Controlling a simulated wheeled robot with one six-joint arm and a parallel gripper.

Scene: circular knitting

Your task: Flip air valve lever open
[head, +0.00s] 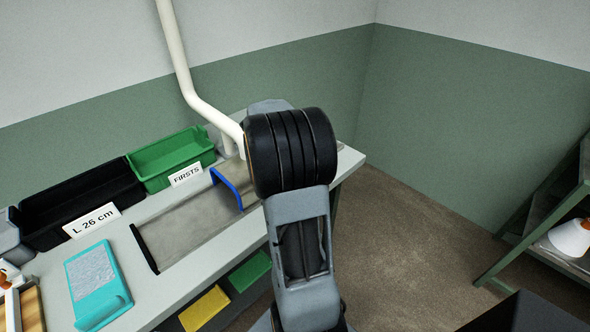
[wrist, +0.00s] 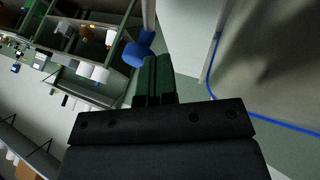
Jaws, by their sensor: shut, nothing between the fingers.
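I cannot make out the air valve lever for certain in either view. In the head view a white pipe (head: 180,62) runs down the wall and bends towards the bench, where my arm hides its lower end. In the wrist view my gripper (wrist: 158,62) shows as two dark green fingers close together, shut and empty. A blue rounded thing (wrist: 136,52) shows just left of the fingertips, near a pale upright bar; I cannot tell what it is or how far off. In the head view my gripper is hidden behind my arm.
The bench holds a green bin (head: 172,158), a black bin (head: 80,198), a grey board with a blue curved edge (head: 228,188) and a turquoise pad holder (head: 97,286). A shelf with a white cone (head: 571,238) stands at right. The floor (head: 420,225) between is clear.

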